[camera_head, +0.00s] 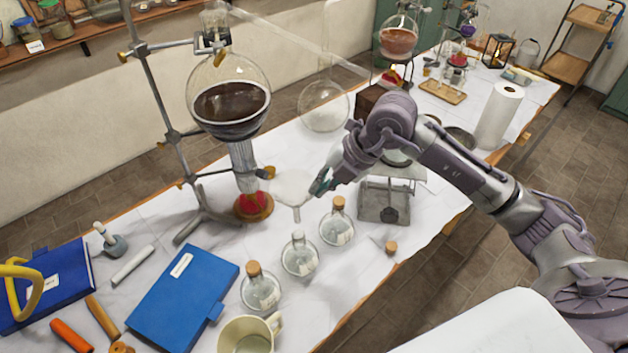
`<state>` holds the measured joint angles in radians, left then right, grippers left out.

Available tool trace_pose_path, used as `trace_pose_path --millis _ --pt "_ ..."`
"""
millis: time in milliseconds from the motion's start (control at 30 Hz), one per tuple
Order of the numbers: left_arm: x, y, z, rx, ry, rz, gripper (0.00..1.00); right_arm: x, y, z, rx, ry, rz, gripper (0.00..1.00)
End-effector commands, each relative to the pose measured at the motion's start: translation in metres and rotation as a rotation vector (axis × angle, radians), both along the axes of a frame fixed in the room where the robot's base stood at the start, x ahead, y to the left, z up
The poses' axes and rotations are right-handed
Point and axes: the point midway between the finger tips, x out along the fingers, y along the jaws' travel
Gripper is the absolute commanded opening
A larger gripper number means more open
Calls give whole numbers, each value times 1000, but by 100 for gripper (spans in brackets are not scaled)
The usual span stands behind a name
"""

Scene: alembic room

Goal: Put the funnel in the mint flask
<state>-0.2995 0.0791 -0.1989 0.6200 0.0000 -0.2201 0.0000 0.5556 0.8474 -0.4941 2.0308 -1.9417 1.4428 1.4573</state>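A pale translucent funnel (293,187) is held with its stem down, its rim at the fingertips of my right gripper (319,184). The gripper looks closed on the rim. Three small clear labelled flasks stand upright in a row below. The middle flask (299,258) has no cork, and the funnel's stem end shows just above its mouth in the picture, apart from it. The near flask (261,290) and the far flask (338,228) have corks. I cannot read the labels to tell which is mint. My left gripper is not in view.
A metal stand holds a large round flask of dark liquid (231,105) at left, above a red-topped burner (253,206). A loose cork (391,247), a beige mug (247,337), a blue book (182,297) and a grey lift stand (385,204) are nearby.

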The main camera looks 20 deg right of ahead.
Motion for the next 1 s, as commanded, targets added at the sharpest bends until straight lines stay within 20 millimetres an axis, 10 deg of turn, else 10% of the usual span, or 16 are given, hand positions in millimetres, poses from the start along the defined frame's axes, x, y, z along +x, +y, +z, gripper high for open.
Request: trace_pose_path --millis 1000 --pt "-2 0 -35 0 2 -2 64 0 0 -49 0 1 -7 0"
